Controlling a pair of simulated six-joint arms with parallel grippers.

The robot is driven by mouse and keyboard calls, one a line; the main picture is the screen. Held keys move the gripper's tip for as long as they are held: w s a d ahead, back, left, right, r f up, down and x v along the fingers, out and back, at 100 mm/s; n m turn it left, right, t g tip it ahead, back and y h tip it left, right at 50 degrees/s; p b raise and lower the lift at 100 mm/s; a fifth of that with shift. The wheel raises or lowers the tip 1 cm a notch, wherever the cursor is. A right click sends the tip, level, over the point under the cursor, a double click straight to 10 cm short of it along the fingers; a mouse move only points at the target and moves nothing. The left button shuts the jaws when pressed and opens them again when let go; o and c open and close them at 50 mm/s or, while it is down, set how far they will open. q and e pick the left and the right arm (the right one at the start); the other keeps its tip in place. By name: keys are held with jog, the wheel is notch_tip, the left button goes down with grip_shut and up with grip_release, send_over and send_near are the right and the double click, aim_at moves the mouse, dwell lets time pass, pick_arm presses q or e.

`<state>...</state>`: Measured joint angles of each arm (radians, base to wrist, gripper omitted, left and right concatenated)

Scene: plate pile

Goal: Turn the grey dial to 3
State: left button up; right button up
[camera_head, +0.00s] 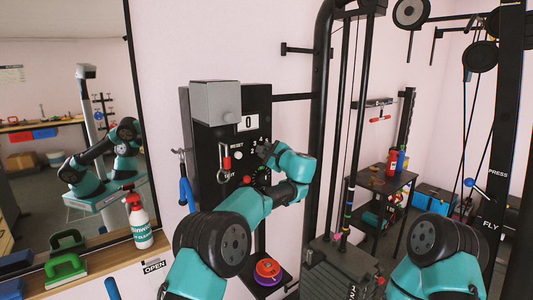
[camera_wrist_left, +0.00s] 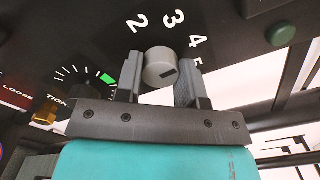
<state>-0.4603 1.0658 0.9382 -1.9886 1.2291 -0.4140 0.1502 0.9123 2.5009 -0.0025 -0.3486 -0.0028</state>
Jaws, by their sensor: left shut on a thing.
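The grey dial (camera_wrist_left: 158,66) is a short round knob on the black panel in the left wrist view. My left gripper (camera_wrist_left: 160,76) is shut on it, one finger on each side. A dark mark shows on the lower right of the dial's face; I cannot tell which number it points to. The numbers 2, 3 (camera_wrist_left: 173,17), 4 and part of a 5 curve around its upper right side. In the head view my left gripper (camera_head: 266,152) is at the panel (camera_head: 205,150) and hides the dial. My right gripper is out of view.
In the wrist view a green button (camera_wrist_left: 281,35) and a brass knob (camera_wrist_left: 45,113) stand clear of my fingers. A spray bottle (camera_head: 137,220) stands at left.

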pick_arm(q)
jog(key=shift+n, duration=3.9)
jog(key=o, duration=0.9)
jog(key=shift+s+d, duration=0.1)
jog(key=v, duration=1.7)
